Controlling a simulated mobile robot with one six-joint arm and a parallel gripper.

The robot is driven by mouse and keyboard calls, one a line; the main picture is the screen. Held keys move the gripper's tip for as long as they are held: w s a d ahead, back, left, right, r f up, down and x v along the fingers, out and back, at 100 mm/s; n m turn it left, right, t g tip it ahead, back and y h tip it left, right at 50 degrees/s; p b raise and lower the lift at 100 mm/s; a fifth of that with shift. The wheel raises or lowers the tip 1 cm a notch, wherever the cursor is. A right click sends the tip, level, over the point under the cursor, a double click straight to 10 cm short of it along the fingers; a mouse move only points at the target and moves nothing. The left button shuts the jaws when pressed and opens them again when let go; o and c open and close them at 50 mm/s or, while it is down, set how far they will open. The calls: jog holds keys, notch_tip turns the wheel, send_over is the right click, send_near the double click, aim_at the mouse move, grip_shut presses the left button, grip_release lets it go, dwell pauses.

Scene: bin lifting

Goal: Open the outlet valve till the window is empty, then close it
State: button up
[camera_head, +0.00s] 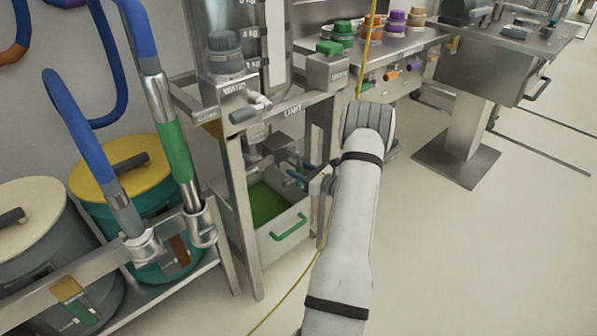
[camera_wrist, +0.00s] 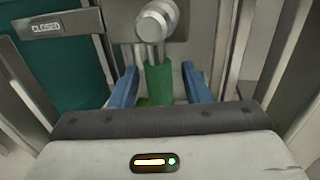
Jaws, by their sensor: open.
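In the wrist view, the outlet valve's green handle (camera_wrist: 159,82) hangs below a round metal hub (camera_wrist: 153,24). My gripper (camera_wrist: 160,86) is open, with one blue finger on each side of the handle. Gaps show between fingers and handle, though contact lower down is hidden. A label reading CLOSED (camera_wrist: 46,27) is at upper left. In the head view, my gripper (camera_head: 297,176) reaches into the steel stand (camera_head: 236,190) from the right, and the handle cannot be made out there. A clear upright panel with marks (camera_head: 252,32), perhaps the window, rises above the stand; its level is unclear.
A white bin (camera_head: 278,244) with a green front handle and green contents sits low in the stand. Lidded drums (camera_head: 110,165) and blue hoses (camera_head: 88,150) are at left. A yellow cable (camera_head: 366,48) hangs near my arm.

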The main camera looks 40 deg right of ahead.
grip_shut()
dwell(0.4)
